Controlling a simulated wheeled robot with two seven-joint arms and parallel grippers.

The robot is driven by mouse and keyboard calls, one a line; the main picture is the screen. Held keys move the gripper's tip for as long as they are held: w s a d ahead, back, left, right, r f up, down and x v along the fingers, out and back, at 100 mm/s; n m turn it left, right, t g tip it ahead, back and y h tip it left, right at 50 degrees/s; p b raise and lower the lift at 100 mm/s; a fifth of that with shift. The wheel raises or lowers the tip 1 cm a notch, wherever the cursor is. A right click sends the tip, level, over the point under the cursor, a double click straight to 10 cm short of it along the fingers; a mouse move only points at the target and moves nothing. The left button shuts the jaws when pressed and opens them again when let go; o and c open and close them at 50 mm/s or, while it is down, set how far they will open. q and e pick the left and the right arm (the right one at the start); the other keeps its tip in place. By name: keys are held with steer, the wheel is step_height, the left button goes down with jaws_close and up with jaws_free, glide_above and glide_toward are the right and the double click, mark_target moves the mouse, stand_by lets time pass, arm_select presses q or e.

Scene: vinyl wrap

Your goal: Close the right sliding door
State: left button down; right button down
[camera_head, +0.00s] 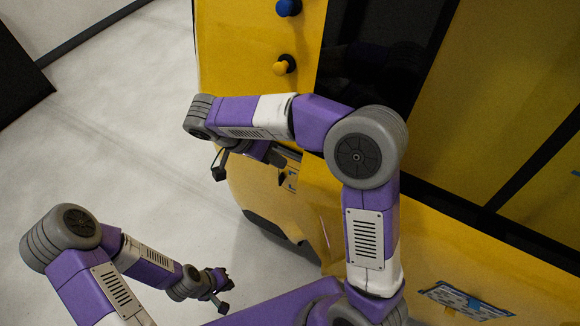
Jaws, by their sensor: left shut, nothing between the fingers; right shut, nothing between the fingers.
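A large yellow machine (232,50) fills the top and right of the head view. Its front has a dark glossy panel (385,45) and, to the right, a broad yellow panel (500,90) bordered by black strips. I cannot tell which of these is the right sliding door or how far it stands open. My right arm crosses in front of the machine, and its gripper (220,168) is shut and empty near the machine's left side, partly hidden by the arm. I cannot tell whether it touches the machine. My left gripper (222,292) is shut and empty over the floor, apart from the machine.
A blue-and-white patterned piece (465,299) lies on the yellow surface at lower right. The pale floor (110,130) is clear at left. A black object (18,85) stands at the far left.

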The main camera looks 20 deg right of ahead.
steer(key=shift+s+d+r, duration=0.1)
steer(key=shift+s+d, duration=1.15)
steer(key=shift+s, duration=0.25)
steer(key=shift+d, duration=0.1)
